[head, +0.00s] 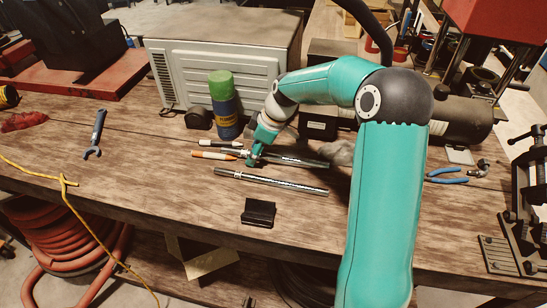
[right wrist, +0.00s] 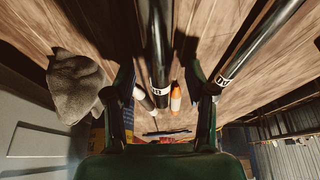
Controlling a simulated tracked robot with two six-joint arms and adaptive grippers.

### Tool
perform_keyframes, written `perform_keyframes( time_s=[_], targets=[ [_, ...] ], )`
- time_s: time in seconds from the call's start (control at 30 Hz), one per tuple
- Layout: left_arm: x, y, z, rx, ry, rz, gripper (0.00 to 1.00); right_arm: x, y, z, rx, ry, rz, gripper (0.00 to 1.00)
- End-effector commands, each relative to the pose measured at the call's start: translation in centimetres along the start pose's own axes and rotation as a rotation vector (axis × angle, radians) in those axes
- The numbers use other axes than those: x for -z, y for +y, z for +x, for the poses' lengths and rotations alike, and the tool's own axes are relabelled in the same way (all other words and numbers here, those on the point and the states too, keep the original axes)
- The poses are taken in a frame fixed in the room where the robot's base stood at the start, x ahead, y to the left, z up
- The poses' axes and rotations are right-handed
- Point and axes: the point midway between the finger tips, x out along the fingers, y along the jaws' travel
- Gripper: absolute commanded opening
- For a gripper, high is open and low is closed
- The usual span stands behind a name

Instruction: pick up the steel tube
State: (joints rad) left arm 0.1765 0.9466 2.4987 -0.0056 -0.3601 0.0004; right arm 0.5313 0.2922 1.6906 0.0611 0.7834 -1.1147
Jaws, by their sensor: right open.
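Two dark metallic tubes lie on the wooden bench. The nearer tube (head: 270,183) is fully visible in the head view, with pale markings. The farther tube (head: 300,161) is partly hidden by my right gripper (head: 254,158). I cannot tell which one the task calls the steel tube. In the right wrist view, my right gripper (right wrist: 161,97) is open. One tube (right wrist: 157,50) runs between its spread fingers, with space on both sides. The other tube (right wrist: 262,42) lies outside the right finger. My left gripper is not in view.
An orange-and-white marker (head: 214,155) and a white-and-dark marker (head: 219,143) lie beside the gripper. A green-topped blue can (head: 224,105) stands behind. A grey cloth (head: 341,152) lies right. A black block (head: 258,212) lies in front.

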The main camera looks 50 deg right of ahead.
Motion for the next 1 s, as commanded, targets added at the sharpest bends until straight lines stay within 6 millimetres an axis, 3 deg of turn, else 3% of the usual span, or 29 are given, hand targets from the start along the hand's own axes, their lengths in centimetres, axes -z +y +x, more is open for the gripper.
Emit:
perform_keyframes(
  time_s=[0.17,0.47,1.0],
  targets=[
    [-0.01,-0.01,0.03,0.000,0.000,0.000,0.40,-0.04,0.02,-0.01,0.000,0.000,0.001,0.52],
    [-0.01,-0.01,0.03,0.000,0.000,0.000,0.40,-0.07,0.03,-0.05,0.000,0.000,0.001,0.02],
    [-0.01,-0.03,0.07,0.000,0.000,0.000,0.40,0.16,0.09,-0.58,-0.002,0.001,0.001,0.00]
  ],
)
